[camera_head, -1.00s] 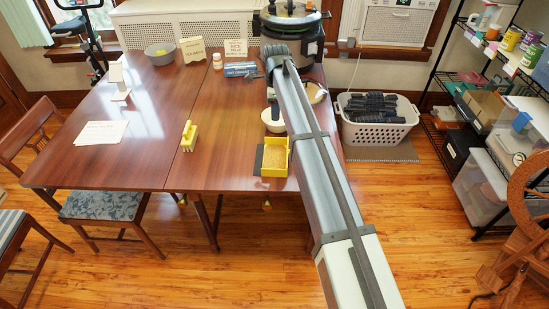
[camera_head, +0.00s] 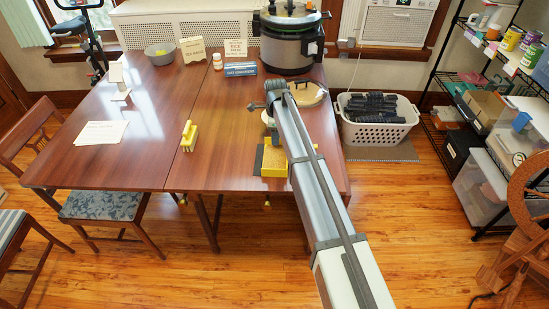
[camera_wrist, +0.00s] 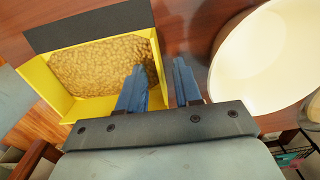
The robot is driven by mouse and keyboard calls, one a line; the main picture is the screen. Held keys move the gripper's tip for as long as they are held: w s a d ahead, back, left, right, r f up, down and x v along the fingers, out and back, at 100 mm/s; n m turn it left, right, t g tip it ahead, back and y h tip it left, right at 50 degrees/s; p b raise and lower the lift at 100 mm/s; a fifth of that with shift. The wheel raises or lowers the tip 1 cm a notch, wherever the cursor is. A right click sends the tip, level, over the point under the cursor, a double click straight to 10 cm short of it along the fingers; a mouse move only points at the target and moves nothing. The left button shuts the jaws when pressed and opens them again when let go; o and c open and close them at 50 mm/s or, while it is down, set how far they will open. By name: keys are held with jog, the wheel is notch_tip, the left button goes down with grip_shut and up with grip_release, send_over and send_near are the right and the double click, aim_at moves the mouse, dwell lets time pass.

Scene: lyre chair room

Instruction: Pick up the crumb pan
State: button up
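The crumb pan is a yellow, open box (camera_head: 272,172) holding tan crumbs, on the table's right part towards the front edge. My arm partly covers it in the head view. In the wrist view, the crumb pan (camera_wrist: 45,88) fills the upper left, crumbs inside. I cannot tell how high the fingertips are. In the head view the fingertips are not clear.
A dark flat piece (camera_wrist: 90,24) lies along the pan. A pale bowl (camera_wrist: 265,60) stands close right of my gripper. A large pot (camera_head: 290,38) is at the back.

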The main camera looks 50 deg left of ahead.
jog(key=shift+f, duration=0.65)
grip_shut()
